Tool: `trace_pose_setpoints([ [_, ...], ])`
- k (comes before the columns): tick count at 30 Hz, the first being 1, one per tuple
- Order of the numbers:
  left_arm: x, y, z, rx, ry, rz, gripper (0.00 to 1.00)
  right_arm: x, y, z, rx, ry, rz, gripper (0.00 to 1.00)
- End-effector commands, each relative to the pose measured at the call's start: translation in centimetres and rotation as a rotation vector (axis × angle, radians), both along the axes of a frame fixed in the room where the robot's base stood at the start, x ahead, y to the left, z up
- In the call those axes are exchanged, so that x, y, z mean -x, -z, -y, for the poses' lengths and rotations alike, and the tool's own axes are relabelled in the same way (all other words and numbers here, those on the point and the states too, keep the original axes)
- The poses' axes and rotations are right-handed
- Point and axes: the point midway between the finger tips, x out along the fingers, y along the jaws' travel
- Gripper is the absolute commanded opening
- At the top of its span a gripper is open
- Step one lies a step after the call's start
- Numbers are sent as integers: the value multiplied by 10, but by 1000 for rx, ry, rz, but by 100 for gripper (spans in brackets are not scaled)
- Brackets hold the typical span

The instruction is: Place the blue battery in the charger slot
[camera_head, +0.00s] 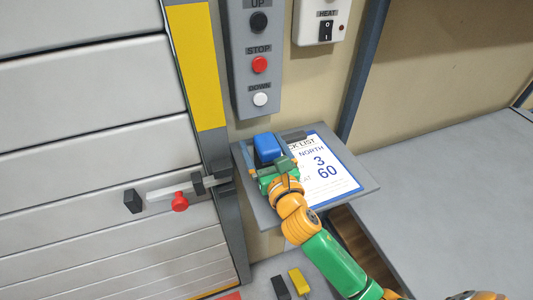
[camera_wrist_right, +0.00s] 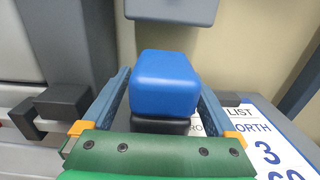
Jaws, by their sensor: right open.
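The blue battery (camera_head: 268,148) stands upright on the small grey shelf (camera_head: 256,192), at its left side. In the right wrist view the blue battery (camera_wrist_right: 165,84) has a dark block (camera_wrist_right: 160,126) directly under it; I cannot tell whether this is its own base or the charger. My right gripper (camera_head: 270,164) is open, with one finger on each side of the battery. In the right wrist view a gap shows beside the battery near my right gripper's (camera_wrist_right: 162,92) fingers. No empty charger slot can be made out. My left gripper is not in view.
A pick list sheet (camera_head: 333,172) lies on the shelf to the right. Above hangs a button box (camera_head: 259,85). A shutter door (camera_head: 90,120) with a latch handle (camera_head: 170,191) stands left. A black block (camera_head: 280,287) and a yellow block (camera_head: 299,283) sit lower down. The grey surface (camera_head: 450,190) at right is clear.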

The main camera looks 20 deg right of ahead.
Motion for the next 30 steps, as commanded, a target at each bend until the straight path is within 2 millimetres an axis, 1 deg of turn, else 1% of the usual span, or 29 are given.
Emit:
trace_pose_setpoints([
  [5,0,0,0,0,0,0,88,-1,0,0,0,0,0,92],
  [6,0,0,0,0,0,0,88,-1,0,0,0,0,0,90],
  [8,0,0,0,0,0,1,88,-1,0,0,0,0,0,74],
  [9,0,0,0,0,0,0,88,-1,0,0,0,0,0,63],
  [11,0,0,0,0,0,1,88,-1,0,0,0,0,0,47],
  [12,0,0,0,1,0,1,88,-1,0,0,0,0,0,36],
  [14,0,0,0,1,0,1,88,-1,0,0,0,0,0,20],
  [15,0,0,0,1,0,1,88,-1,0,0,0,0,0,9],
  [16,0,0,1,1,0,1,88,-1,0,0,0,0,0,1],
  [26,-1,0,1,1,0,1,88,-1,-1,0,1,0,2,0],
  [30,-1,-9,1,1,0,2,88,-3,-8,3,3,1,1,0],
])
